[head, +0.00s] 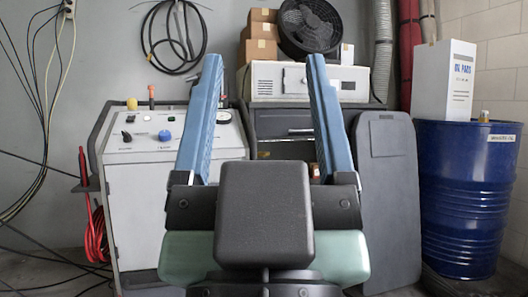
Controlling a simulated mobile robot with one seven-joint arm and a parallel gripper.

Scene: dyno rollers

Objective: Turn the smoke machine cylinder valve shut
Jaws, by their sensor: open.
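A pale grey machine cabinet on a cart (140,205) stands at the left, likely the smoke machine. Its sloped top panel carries a blue knob (165,136), a small black knob (126,136) and a gauge. A yellow cap (132,103) and an orange-topped stem (151,91) stick up behind the panel. I cannot tell for sure which of these is the cylinder valve, and no cylinder body shows clearly. My gripper (264,64) is open and empty in the middle foreground, its two blue fingers wide apart. Its left finger is to the right of the blue knob and covers part of the cabinet's right side.
A dark cabinet (285,124) behind my gripper carries a white case (268,81), cardboard boxes (262,30) and a black fan (311,27). A grey creeper board (391,190) and a blue drum (462,205) stand right.

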